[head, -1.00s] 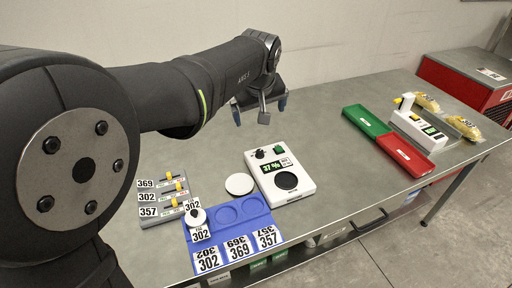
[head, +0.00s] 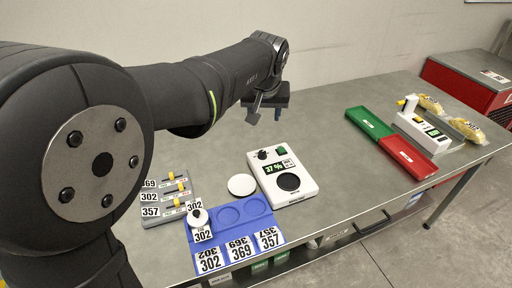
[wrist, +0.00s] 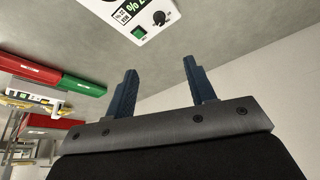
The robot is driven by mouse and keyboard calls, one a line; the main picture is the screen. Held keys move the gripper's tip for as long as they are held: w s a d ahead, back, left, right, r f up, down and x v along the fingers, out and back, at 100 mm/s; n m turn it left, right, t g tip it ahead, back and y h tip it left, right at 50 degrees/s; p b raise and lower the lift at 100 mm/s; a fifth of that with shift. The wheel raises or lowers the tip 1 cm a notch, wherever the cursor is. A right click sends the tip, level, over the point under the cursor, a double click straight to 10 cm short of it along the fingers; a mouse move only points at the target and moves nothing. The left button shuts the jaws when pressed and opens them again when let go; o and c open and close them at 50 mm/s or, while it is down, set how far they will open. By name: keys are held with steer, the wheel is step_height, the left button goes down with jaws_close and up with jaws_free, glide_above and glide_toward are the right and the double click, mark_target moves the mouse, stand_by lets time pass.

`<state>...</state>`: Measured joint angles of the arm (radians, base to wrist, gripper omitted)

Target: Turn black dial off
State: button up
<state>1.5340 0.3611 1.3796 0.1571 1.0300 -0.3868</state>
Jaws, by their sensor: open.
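The black dial (head: 262,155) sits on the top left corner of a white device (head: 296,190) with a lit display reading about 37 %, a green switch and a black round pad. In the wrist view the dial (wrist: 159,18) shows at the top, on the white device's edge. My gripper (head: 265,112) is above the table behind the device, apart from the dial. In the wrist view my gripper (wrist: 158,85) is open, with nothing between its two blue fingers. The dial's pointer is too small to read.
A white disc (head: 242,185) lies left of the device. A blue tray (head: 262,227) with numbered labels is in front, and a grey slider panel (head: 160,213) is further left. Green (head: 367,122) and red (head: 408,157) bins stand to the right.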

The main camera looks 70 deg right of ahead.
steer(key=m, duration=0.4)
steer(key=m+t+y, duration=0.1)
steer(key=m, duration=2.6)
glide_toward(263, 152)
steer(key=x, duration=0.8)
steer(key=shift+w+d+f, duration=0.1)
steer(key=shift+w+f, duration=0.05)
steer(key=shift+f, duration=0.2)
steer(key=c, duration=1)
steer(key=shift+o, duration=0.2)
